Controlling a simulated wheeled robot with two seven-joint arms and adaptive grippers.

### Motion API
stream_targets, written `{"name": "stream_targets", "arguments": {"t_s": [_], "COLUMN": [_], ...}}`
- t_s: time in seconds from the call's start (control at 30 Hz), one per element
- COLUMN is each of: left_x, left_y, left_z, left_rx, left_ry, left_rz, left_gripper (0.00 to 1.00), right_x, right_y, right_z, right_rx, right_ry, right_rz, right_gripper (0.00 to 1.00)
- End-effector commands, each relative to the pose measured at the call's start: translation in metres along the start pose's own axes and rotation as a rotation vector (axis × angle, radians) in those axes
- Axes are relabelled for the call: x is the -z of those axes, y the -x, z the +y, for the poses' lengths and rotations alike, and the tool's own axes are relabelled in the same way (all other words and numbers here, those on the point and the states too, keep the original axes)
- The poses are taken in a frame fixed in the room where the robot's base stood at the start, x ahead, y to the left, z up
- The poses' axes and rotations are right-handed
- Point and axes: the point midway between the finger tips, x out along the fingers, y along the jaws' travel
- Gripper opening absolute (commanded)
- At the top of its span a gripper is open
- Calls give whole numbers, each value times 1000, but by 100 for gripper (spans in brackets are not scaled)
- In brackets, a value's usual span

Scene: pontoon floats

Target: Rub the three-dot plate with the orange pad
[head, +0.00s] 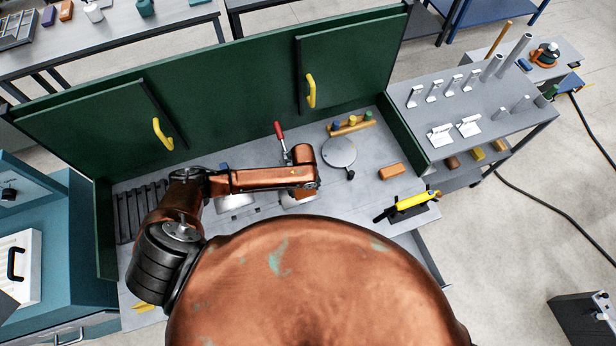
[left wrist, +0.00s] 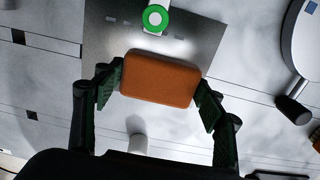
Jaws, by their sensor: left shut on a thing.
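My left gripper (head: 300,188) reaches over the middle of the bench in the head view. In the left wrist view my left gripper (left wrist: 158,95) is shut on an orange pad (left wrist: 158,80), with one dark finger at each short end. A grey metal plate (left wrist: 205,38) lies beyond and partly behind the pad. I see small slots at its upper left, but no three dots I can make out; the pad hides part of it. I cannot tell whether the pad touches the plate. My right gripper is not in view.
A red-handled clamp (head: 280,132) stands behind the left gripper. A round grey disc (head: 339,151) with a black knob is to its right. An orange block (head: 391,171) and a yellow tool (head: 412,201) lie farther right. A green ring (left wrist: 155,18) shows above the pad.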

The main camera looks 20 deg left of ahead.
Motion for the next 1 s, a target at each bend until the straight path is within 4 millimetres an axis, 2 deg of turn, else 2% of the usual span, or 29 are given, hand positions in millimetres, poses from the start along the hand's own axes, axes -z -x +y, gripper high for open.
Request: {"name": "stream_targets", "arguments": {"t_s": [0.07, 0.13, 0.53, 0.8, 1.0], "left_x": [0, 0, 0, 1, 1], "left_y": [7, 26, 58, 77, 80], "left_z": [2, 0, -1, -3, -3], "left_rx": [-2, 1, 1, 1, 0], "left_ry": [2, -3, -3, -8, -8], "left_rz": [1, -1, 0, -1, 0], "left_gripper": [42, 42, 42, 42, 42], "right_x": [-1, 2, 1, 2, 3], "right_y": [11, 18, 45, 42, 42], "right_z": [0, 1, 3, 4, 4], "right_rx": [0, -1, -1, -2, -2], "right_ry": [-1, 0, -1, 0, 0], "right_rz": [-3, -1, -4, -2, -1], "right_gripper": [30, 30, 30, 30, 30]}}
